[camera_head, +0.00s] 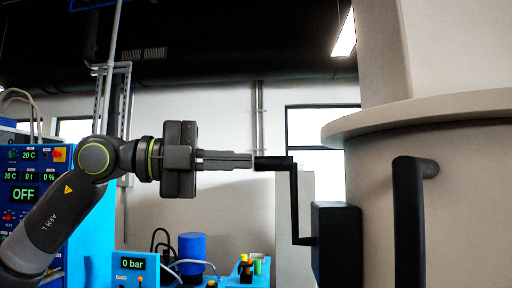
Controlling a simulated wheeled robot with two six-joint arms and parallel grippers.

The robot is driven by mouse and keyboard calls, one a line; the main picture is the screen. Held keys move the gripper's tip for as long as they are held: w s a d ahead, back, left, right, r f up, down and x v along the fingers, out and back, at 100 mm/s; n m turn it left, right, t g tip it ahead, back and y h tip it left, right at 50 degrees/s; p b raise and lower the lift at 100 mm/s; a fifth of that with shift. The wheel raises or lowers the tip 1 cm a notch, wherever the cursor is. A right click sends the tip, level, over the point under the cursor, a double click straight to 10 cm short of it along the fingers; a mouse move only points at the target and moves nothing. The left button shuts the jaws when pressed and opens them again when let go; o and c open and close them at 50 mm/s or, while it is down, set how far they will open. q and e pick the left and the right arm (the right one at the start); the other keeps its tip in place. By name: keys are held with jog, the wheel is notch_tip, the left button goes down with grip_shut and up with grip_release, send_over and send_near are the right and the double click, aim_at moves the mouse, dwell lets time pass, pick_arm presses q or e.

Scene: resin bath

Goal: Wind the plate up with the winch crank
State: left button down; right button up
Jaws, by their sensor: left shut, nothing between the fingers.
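The winch crank (295,207) is a black bent rod that rises from a black box (337,245) at the right. Its grip (273,163) points left at the top. My left gripper (250,160) comes in level from the left and is shut and empty. Its fingertips are at the free left end of the crank grip; I cannot tell whether they touch it. I cannot make out the plate for certain. My right gripper is not in view.
A large beige round body (460,210) with a wide rim and a black bar handle (410,225) fills the right. Blue equipment with an OFF display (25,194) stands at the left. A 0 bar unit (134,266) and a blue cylinder (191,252) stand low behind my arm.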

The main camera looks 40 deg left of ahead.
aim_at(256, 163)
pick_arm(q)
jog(key=w+p, duration=0.1)
jog(key=w, duration=0.2)
jog(key=w+p, duration=0.1)
jog(key=w, duration=0.1)
jog(key=shift+w+d+p, duration=0.1)
jog(key=shift+d+p, duration=0.15)
jog(key=shift+p, duration=0.05)
jog(key=shift+w+a+f, duration=0.1)
jog(key=shift+w+a, duration=0.1)
jog(key=shift+w, duration=0.05)
